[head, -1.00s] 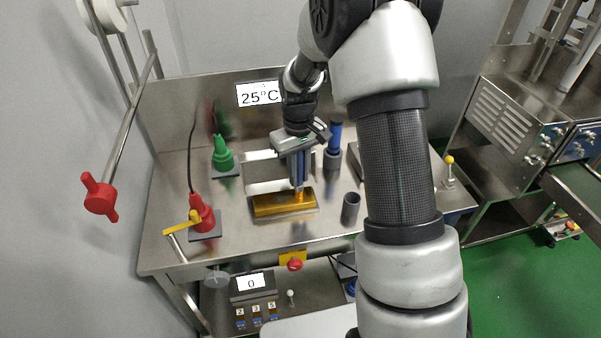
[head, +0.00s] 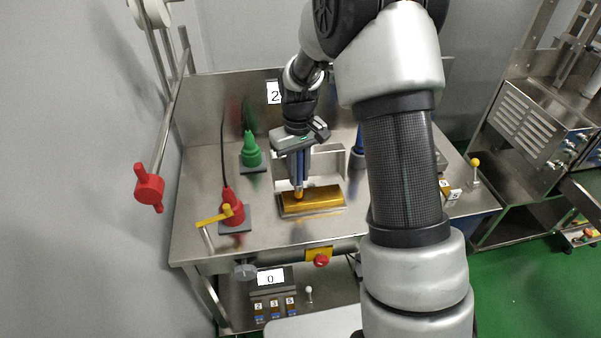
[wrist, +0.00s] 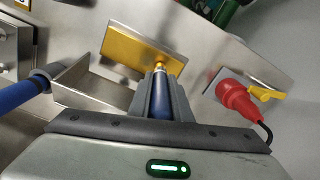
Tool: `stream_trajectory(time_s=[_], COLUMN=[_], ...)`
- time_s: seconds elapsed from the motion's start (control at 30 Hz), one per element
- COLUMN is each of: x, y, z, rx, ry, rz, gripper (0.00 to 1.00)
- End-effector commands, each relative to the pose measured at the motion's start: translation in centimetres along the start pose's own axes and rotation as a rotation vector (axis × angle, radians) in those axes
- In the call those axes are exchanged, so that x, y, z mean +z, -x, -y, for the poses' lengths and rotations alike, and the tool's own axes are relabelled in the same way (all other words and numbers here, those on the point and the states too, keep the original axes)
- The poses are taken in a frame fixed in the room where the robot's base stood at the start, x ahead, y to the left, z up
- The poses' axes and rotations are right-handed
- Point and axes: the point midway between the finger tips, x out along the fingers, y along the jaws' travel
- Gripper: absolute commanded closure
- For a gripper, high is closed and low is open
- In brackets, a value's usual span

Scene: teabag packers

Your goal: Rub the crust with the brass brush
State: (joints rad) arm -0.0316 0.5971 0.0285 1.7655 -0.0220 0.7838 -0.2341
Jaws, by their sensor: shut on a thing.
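My gripper (head: 299,183) is shut on a blue-handled brush, whose handle (wrist: 160,106) shows between the fingers in the wrist view. The brush's brass-coloured tip (wrist: 159,67) points down at the gold bar (head: 318,199). In the head view the tip is at the bar's left end, and it looks to be touching the top. In the wrist view the bar (wrist: 145,50) has the tip at its near right corner. I cannot make out any separate crust on the bar; the tip and fingers hide part of that end.
A red cone-shaped tool (head: 232,208) with a yellow lever stands left of the bar, and a green one (head: 250,152) behind it. A second blue handle (wrist: 18,94) stands in a grey holder. A steel bracket (head: 328,160) rises behind the bar. Bare bench lies in front.

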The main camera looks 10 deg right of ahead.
Motion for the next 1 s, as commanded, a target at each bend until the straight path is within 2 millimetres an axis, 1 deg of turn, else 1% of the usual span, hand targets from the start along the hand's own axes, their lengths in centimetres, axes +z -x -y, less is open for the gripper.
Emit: stream_trajectory(time_s=[0.03,0.6,0.73,1.0], x=[-0.1,-0.1,-0.1,-0.1], y=[1.6,6.6,7.1,7.1], z=[-0.1,0.2,0.3,0.3], rx=[0.002,0.002,0.002,0.002], ry=[-0.002,-0.003,-0.004,-0.004], rz=[-0.007,-0.005,-0.005,-0.005], gripper=[1.0,1.0,1.0,1.0])
